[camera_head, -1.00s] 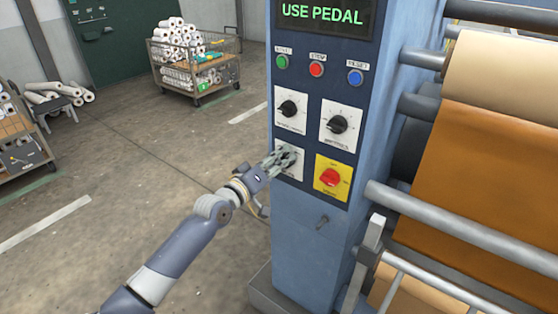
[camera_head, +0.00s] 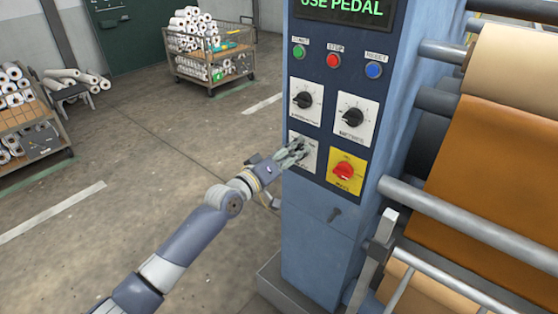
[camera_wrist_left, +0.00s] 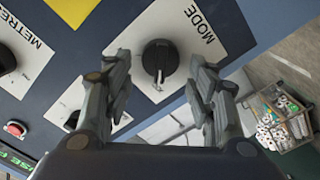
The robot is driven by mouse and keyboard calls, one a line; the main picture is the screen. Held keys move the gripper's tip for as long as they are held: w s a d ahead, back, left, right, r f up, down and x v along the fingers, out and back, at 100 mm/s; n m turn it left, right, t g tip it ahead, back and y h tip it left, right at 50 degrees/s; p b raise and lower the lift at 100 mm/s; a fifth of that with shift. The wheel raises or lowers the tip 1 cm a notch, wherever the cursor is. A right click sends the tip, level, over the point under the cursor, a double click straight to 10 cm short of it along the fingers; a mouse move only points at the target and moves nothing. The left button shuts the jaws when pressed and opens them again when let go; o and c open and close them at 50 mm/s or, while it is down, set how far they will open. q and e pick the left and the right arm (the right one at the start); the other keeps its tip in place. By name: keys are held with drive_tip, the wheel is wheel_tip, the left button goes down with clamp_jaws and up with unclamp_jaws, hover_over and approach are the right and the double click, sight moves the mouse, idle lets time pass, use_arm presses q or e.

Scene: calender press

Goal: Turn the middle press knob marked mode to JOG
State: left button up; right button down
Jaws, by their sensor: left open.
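The mode knob (camera_wrist_left: 160,58) is black and round on a white plate marked MODE (camera_wrist_left: 202,28) in the left wrist view. Its pointer faces the gripper side of that picture. My left gripper (camera_wrist_left: 160,95) is open, with one finger to each side of the knob's near edge. It looks apart from the knob. In the head view the left gripper (camera_head: 298,150) is in front of the mode plate (camera_head: 304,166), on the lower left of the press panel, and mostly hides the knob. The setting labels are too small to read. My right gripper is not in view.
Above are two black knobs (camera_head: 304,100) (camera_head: 354,117) and start, stop and reset buttons (camera_head: 334,60). A red switch (camera_head: 344,171) on a yellow plate is close on the right. Rollers (camera_head: 470,220) stand further right.

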use_arm(q)
drive_tip(key=v, duration=1.1)
drive_tip(key=shift+s+a, duration=0.15)
drive_tip(key=shift+s, duration=0.05)
